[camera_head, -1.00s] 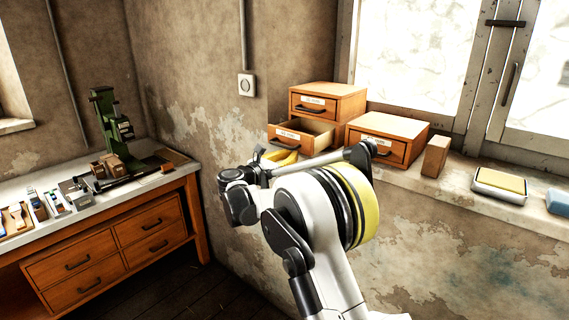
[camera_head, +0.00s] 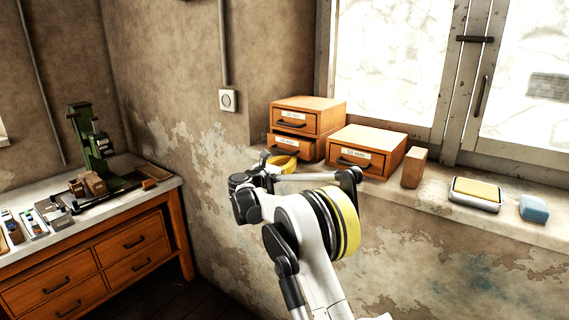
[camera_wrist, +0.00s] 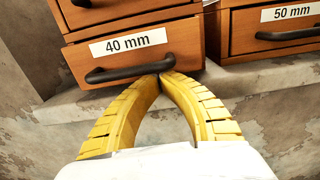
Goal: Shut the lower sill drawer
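The lower sill drawer (camera_head: 290,146), labelled 40 mm, is the bottom one of a two-drawer wooden stack on the window sill. My gripper (camera_wrist: 163,78) has yellow fingers whose tips meet at the right end of the handle, against or very close to the front. Nothing shows between the tips. My gripper (camera_head: 282,162) also shows in the head view, just below the drawer.
The upper drawer (camera_head: 296,120) is shut. A 50 mm drawer box (camera_head: 353,157) stands to the right, then a wooden block (camera_head: 414,168), a yellow-topped tin (camera_head: 475,192) and a blue block (camera_head: 534,208) along the sill. A workbench with a green press (camera_head: 90,140) stands at left.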

